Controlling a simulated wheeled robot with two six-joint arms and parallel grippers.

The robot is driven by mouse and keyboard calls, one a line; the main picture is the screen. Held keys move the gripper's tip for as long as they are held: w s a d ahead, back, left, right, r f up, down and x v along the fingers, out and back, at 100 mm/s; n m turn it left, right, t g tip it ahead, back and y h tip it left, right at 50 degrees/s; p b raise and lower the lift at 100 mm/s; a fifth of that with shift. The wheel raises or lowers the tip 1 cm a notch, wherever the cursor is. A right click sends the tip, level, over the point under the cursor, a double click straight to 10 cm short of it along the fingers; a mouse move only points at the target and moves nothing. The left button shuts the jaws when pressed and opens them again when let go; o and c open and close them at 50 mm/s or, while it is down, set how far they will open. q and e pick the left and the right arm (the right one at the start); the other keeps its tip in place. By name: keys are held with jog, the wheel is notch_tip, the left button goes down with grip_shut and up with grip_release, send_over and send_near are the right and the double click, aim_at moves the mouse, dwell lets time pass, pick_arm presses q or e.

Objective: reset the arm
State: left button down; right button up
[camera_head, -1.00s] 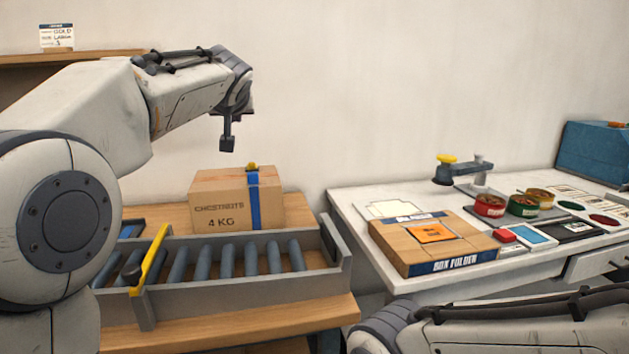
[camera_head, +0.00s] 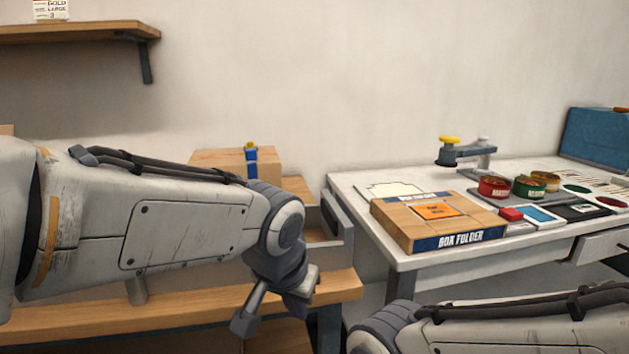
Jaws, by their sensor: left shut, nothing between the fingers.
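My left arm reaches in from the left, low across the view. Its gripper (camera_head: 246,322) points down in front of the wooden table's front edge, shut and empty. A cardboard box (camera_head: 205,158) with a blue strap stands behind this arm, its lower part hidden. My right arm's forearm lies across the lower right corner, and its gripper is out of view.
The grey roller tray (camera_head: 338,225) on the wooden table (camera_head: 335,288) is mostly hidden by my left arm. The white desk at right holds the box folder (camera_head: 455,238), several coloured tins (camera_head: 493,187) and a yellow-topped stamp arm (camera_head: 449,140). A shelf (camera_head: 90,30) hangs upper left.

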pick_arm(q)
jog(key=s+a+f+m+g+b, duration=0.1)
jog(key=s+f+g, duration=0.1)
jog(key=s+f, duration=0.55)
jog(key=s+a+f+m+g+b, duration=0.15)
jog(key=s+f, duration=0.35)
jog(key=s, duration=0.5)
notch_tip(320, 180, up, 31)
jog(key=p, duration=3.1)
jog(key=shift+s+d+r+g, duration=0.15)
jog(key=shift+s+d+g, duration=0.1)
jog(key=shift+g, duration=0.2)
pick_arm(e)
notch_tip(320, 180, up, 28)
jog(key=shift+c, duration=0.3)
